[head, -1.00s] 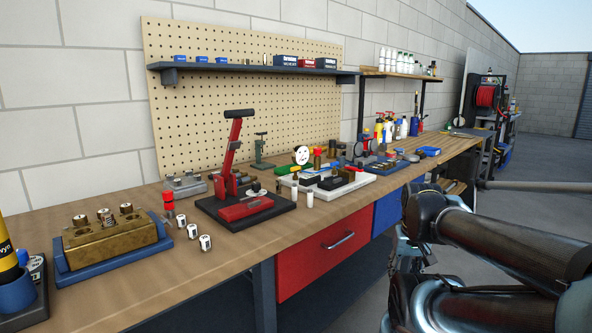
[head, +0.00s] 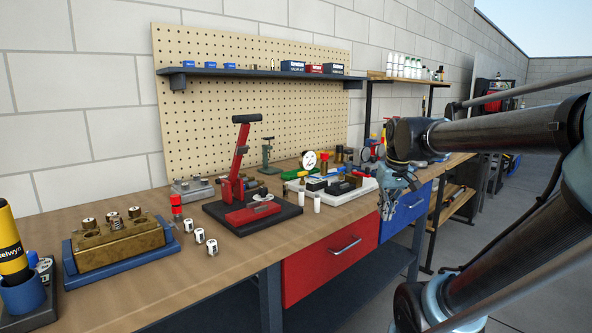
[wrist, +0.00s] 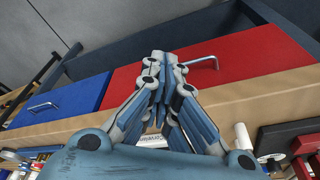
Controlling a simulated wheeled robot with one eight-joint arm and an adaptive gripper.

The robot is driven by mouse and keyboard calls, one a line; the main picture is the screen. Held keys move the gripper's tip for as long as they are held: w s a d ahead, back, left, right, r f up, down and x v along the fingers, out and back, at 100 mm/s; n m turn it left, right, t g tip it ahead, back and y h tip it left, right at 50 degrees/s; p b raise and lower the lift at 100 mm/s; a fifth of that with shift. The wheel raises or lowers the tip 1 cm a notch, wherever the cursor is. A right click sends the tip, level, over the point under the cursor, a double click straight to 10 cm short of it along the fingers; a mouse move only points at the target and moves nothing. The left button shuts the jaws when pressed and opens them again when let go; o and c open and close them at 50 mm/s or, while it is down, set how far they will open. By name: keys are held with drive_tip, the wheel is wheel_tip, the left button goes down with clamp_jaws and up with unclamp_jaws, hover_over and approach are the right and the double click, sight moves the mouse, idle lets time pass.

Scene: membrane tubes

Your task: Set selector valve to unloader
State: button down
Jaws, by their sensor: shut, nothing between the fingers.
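My gripper (head: 387,211) is shut and empty, hanging in front of the bench edge near the blue drawer. In the wrist view its closed fingers (wrist: 164,58) point towards the red drawer front. I cannot tell for certain which part is the selector valve, and no unloader marking is readable. The fingers touch nothing that I can see.
A red lever press (head: 240,160) on a black base stands left of the tray. A brass block (head: 120,246) in a blue tray sits further left, with small white cylinders nearby. The red drawer (head: 318,268) has a protruding handle. The bench front strip is mostly clear.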

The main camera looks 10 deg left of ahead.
drive_tip(key=w+a+r+n, duration=0.3)
drive_tip(key=w+a+r, duration=0.7)
drive_tip(key=w+a, duration=0.35)
wheel_tip(320, 180, up, 4)
drive_tip(key=n+y, duration=0.2)
drive_tip(key=n, duration=0.2)
hover_over(302, 176)
drive_tip(key=w+a, duration=0.2)
drive_tip(key=a, duration=0.2)
drive_tip(key=shift+w+d+r, duration=0.15)
drive_tip(key=shift+w+d, duration=0.05)
drive_tip(key=shift+d, duration=0.05)
drive_tip(key=x, duration=1)
drive_tip(key=shift+s, duration=0.1)
drive_tip(key=shift+s+d, duration=1.25)
drive_tip(key=shift+d, duration=0.35)
